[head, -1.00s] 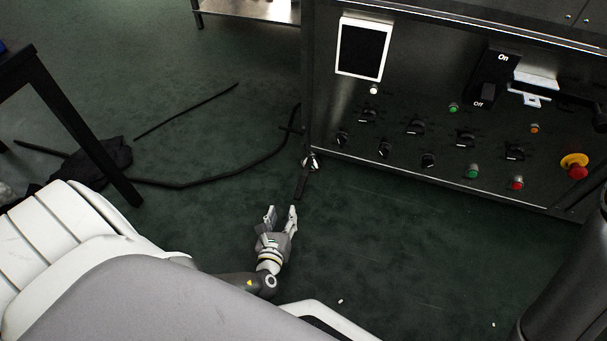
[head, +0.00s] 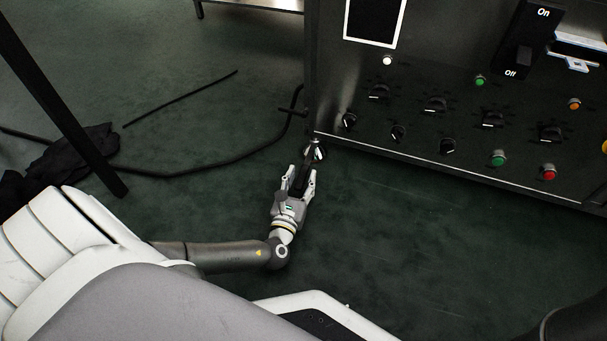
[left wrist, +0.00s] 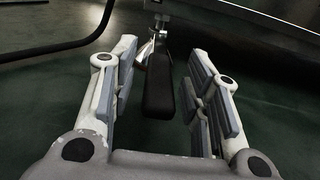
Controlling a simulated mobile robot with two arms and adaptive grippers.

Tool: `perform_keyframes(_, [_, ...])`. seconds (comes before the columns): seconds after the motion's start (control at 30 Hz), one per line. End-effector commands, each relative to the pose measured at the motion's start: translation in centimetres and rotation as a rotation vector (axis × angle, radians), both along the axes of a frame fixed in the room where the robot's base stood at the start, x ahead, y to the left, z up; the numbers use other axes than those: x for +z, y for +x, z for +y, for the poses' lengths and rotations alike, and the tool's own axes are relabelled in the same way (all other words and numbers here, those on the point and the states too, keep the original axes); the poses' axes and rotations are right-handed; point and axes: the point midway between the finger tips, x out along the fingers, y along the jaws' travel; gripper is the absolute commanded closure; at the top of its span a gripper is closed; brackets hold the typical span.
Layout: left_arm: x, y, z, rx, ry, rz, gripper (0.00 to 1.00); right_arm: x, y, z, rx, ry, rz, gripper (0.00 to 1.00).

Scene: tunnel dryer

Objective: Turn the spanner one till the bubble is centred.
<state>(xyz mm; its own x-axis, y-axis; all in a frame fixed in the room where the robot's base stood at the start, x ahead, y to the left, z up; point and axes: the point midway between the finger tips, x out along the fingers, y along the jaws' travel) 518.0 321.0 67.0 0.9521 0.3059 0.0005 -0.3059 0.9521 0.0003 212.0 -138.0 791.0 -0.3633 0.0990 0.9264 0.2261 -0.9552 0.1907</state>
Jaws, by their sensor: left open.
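The spanner shows in the left wrist view as a dark, flat handle (left wrist: 158,88) that points toward me, with a shiny metal part at its far end by the foot of the machine. In the head view its handle (head: 300,178) lies between the fingers of my left gripper (head: 302,176). My left gripper is open, with a finger on each side of the handle and visible gaps in the left wrist view (left wrist: 160,95). The metal foot (head: 315,150) stands under the machine's corner. I cannot make out a bubble level. My right gripper is not in view.
The dark machine's control panel (head: 450,110) with knobs and buttons rises just beyond the spanner. A black cable (head: 215,168) runs over the green floor at left, near a dark cloth (head: 75,155) and a table leg (head: 65,110). Floor right of my gripper is clear.

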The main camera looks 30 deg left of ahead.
Motion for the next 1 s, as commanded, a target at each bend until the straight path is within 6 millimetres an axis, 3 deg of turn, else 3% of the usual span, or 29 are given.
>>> perform_keyframes(0.2, [-0.1,2.2,0.8,0.001,0.0,-0.001,0.57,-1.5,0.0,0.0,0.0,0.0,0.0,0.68])
perform_keyframes(0.57, [0.0,2.7,0.9,0.0,0.001,0.001,0.57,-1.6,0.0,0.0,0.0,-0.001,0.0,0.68])
perform_keyframes(0.9, [0.0,2.6,0.9,0.001,0.0,0.001,0.98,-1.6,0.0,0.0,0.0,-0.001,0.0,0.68])
perform_keyframes(1.0, [0.0,2.6,0.9,0.001,0.0,0.001,1.0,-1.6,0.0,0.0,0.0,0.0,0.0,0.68])
